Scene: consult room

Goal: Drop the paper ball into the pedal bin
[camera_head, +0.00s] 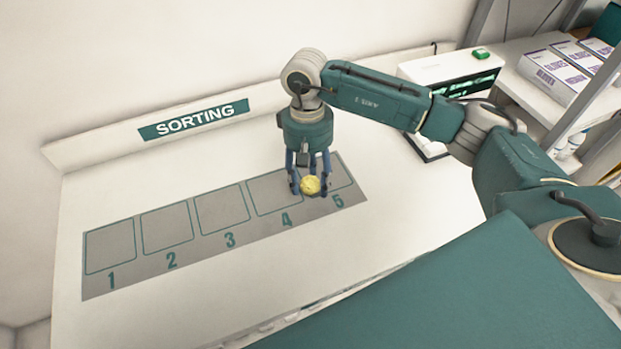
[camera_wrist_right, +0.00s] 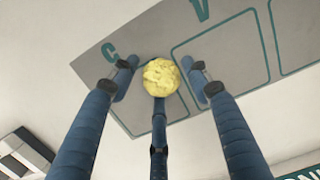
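The yellow crumpled paper ball (camera_head: 310,185) shows between the fingertips of my right gripper (camera_head: 309,187), over the grey numbered mat near squares 4 and 5. In the right wrist view the ball (camera_wrist_right: 160,76) is between the three blue fingers of the gripper (camera_wrist_right: 163,80). Gaps show between the ball and the two side fingers; the third finger's tip is partly hidden behind the ball, so contact there is unclear. The gripper looks open around the ball. I cannot tell if the ball rests on the mat. The pedal bin and my left gripper are not in view.
The grey mat (camera_head: 184,262) with squares 1 to 5 lies on the white counter (camera_head: 235,282). A SORTING sign (camera_head: 193,119) is on the ledge behind. A white device with a green display (camera_head: 470,85) and a shelf with boxes (camera_head: 560,70) stand at the right.

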